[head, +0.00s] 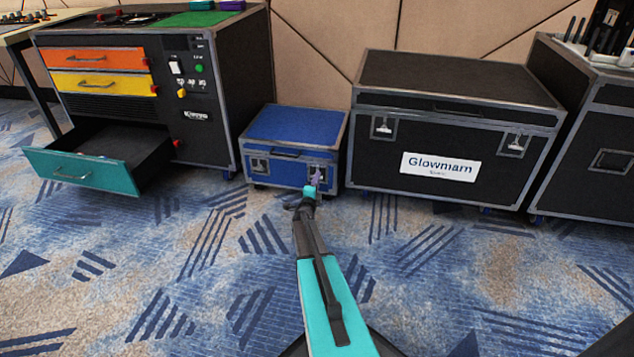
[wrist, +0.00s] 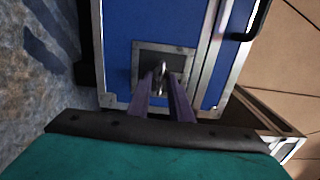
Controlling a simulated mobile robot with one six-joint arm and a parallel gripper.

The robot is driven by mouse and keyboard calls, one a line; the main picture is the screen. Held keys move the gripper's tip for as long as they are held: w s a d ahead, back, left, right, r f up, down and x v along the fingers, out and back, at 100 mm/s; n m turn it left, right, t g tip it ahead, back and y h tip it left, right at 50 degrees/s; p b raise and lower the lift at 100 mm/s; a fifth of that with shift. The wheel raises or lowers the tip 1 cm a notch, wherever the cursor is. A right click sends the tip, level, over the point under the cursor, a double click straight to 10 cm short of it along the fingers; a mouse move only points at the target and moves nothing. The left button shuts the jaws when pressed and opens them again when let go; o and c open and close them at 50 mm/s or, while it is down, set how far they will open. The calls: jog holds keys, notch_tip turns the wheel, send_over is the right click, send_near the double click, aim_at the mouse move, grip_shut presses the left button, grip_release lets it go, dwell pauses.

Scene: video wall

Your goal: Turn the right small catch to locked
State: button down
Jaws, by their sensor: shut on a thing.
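The small blue case (head: 295,125) stands on the carpet with metal edges and two catches on its front. Its left catch (head: 259,164) is clear of my arm. My gripper (head: 316,181) is at the right catch, which it largely hides in the head view. In the wrist view, the right catch (wrist: 161,70) is a metal turn piece on a dark recessed plate. The purple fingers of my gripper (wrist: 163,82) are shut on that turn piece. The blue case wall (wrist: 120,25) fills the space around the plate. I cannot tell whether the catch is locked.
A larger black case labelled Glowmarn (head: 455,75) stands close on the right. A black drawer cabinet (head: 215,90) stands on the left, with its teal drawer (head: 82,172) pulled out. The carpet (head: 200,270) in front is free.

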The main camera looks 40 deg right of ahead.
jog(key=shift+w+a, duration=0.1)
jog(key=c, duration=1.9)
grip_release()
jog(key=shift+c, duration=0.2)
jog(key=p+v, duration=0.5)
jog(key=v, duration=0.8)
jog(key=shift+s+a, duration=0.25)
jog(key=shift+a, duration=0.1)
